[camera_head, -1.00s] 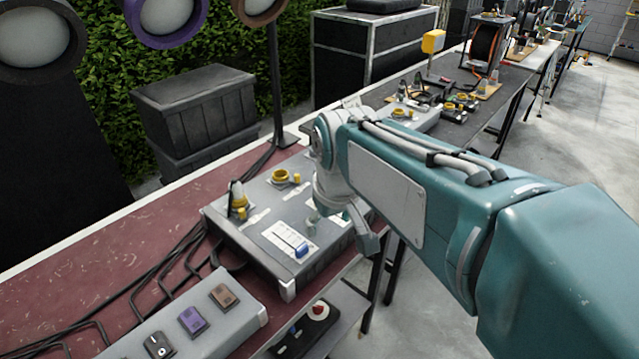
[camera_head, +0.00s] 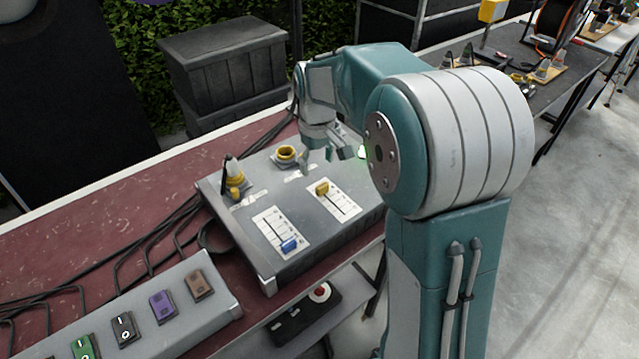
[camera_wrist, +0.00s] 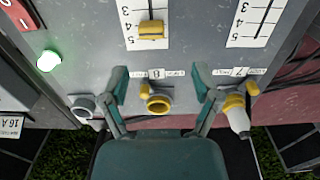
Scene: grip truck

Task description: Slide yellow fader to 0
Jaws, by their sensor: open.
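The yellow fader (camera_head: 322,188) sits near the far end of its white scale card (camera_head: 343,205) on the grey control box. In the wrist view the yellow fader (camera_wrist: 152,31) is at top centre, beside the printed 4 and 5; the 0 end is out of frame. My gripper (camera_head: 327,152) is above the back part of the box, behind the fader. In the wrist view my gripper (camera_wrist: 160,88) has its two fingers wide apart and empty, with the fader beyond the fingertips and not between them.
A blue fader (camera_head: 289,244) is on the card to the left. A yellow socket (camera_head: 286,153) and a yellow plug (camera_head: 235,182) stand at the box's back. A green light (camera_wrist: 49,60) is near the gripper. A switch panel (camera_head: 150,310) is at front left.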

